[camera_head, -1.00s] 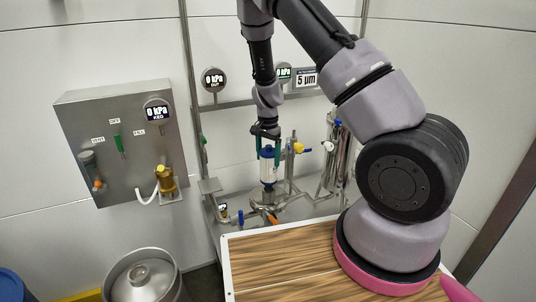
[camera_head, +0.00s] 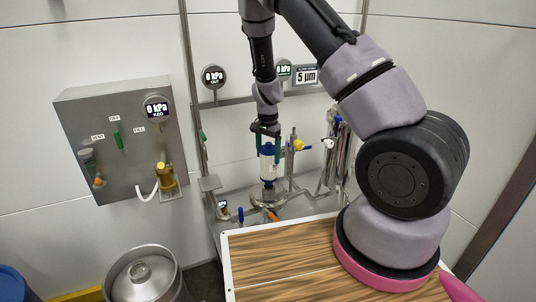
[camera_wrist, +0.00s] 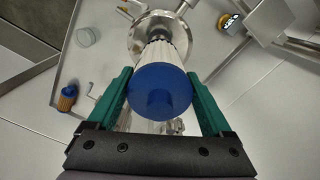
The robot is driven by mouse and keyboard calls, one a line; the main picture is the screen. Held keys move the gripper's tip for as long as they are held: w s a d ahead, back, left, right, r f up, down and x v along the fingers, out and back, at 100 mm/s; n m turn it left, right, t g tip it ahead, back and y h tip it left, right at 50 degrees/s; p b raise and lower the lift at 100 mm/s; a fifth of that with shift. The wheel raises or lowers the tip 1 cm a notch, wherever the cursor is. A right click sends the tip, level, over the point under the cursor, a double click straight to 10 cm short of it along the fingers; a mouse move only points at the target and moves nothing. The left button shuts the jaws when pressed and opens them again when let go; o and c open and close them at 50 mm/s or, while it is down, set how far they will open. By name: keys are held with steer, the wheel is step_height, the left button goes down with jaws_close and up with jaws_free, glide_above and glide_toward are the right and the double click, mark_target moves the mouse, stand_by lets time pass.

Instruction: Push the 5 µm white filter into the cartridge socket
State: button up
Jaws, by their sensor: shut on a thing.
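The white filter (camera_head: 268,168) with a blue cap stands roughly upright above the round steel cartridge socket (camera_head: 268,196). My gripper (camera_head: 267,146) is shut on its blue top from above. In the wrist view the blue cap (camera_wrist: 160,92) sits between the green fingers of my gripper (camera_wrist: 160,100), with the white pleated body (camera_wrist: 163,52) beyond it. The socket's steel flange (camera_wrist: 140,38) shows behind the filter's lower end. The filter's lower end is at the socket opening; I cannot tell how deep it sits. The cap hides much of the body.
A 5 µm sign (camera_head: 307,75) and an OUT gauge (camera_head: 213,77) are on the wall behind. A yellow-handled valve (camera_head: 299,145) and steel pipes stand close right of the filter. A wooden-topped table (camera_head: 290,262) is in front. A blue-topped brown part (camera_wrist: 68,97) lies at left.

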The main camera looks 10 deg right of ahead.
mark_target(268, 143)
steer(key=shift+f, duration=1.8)
steer(key=o, duration=1.3)
steer(key=shift+o, duration=0.2)
steer(key=shift+r, duration=3.55)
